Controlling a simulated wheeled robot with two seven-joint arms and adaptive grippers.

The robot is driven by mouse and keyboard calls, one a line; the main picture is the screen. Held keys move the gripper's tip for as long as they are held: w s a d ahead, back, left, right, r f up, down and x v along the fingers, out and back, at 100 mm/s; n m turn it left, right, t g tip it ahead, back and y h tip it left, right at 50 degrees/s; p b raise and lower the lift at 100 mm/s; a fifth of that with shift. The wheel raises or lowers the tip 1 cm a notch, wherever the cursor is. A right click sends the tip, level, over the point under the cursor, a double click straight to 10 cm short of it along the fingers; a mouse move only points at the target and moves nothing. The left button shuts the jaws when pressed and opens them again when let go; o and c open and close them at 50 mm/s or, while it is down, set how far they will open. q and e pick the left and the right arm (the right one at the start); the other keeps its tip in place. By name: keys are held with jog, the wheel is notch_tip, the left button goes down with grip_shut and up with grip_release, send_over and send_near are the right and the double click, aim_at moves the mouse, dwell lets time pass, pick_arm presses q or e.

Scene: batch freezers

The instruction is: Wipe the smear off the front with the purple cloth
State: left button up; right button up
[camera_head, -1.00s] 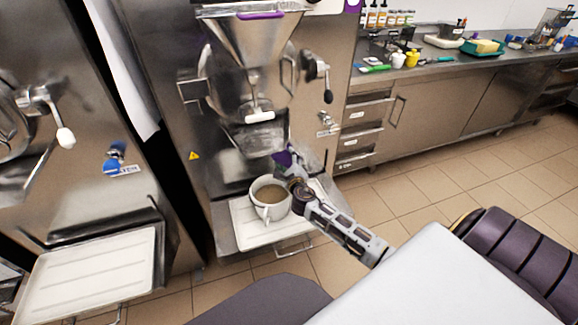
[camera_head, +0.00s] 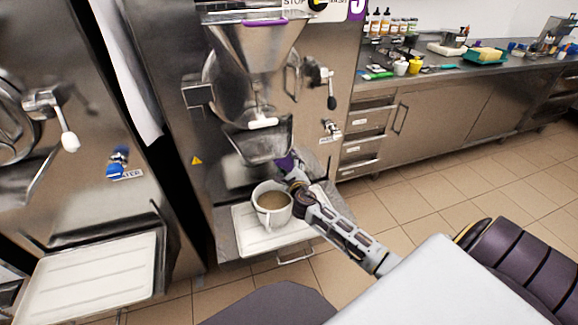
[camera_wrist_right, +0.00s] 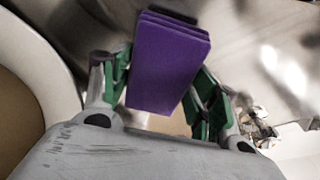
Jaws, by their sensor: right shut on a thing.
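My right gripper (camera_head: 290,170) is shut on the folded purple cloth (camera_wrist_right: 168,65) in front of the middle batch freezer's steel front (camera_head: 312,110). The cloth sits between the green-padded fingers in the right wrist view and stands out beyond them. Only a small purple piece of it shows in the head view, below and right of the spout. I cannot make out the smear on the front now, and the gripper and cloth hide part of the steel. I cannot tell whether the cloth touches the steel. My left gripper is not in view.
A light-coloured tub of brown liquid (camera_head: 272,203) stands on the white drip tray (camera_head: 245,232), close beside my right gripper. The metal spout (camera_head: 258,140) juts out just above. A lever (camera_head: 331,100) and a small tap (camera_head: 331,128) are at the right. Another freezer stands at the left.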

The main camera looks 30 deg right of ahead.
jog(key=shift+x, duration=1)
dwell(0.7)
jog(key=shift+r, duration=0.1)
jog(key=shift+s+d+p, duration=0.25)
jog(key=shift+d+p, duration=0.15)
jog(key=shift+d, duration=0.5)
jog(key=shift+s+d+p, duration=0.3)
jog(key=shift+d+p, duration=0.05)
jog(key=shift+d, duration=0.6)
jog(key=shift+w, duration=0.15)
jog(key=shift+w+a+p, duration=0.2)
jog(key=shift+a+p, duration=0.25)
jog(key=shift+a, duration=0.55)
jog(key=shift+w+a+p, duration=0.2)
jog(key=shift+a+p, duration=0.2)
jog(key=shift+a, duration=0.55)
jog(key=shift+d+f+p+v, duration=0.15)
jog(key=shift+p+v, duration=0.55)
jog(key=shift+v, duration=0.8)
jog(key=shift+d+f+p+v, duration=0.15)
jog(key=shift+p+v, duration=0.55)
jog(key=shift+v, duration=0.8)
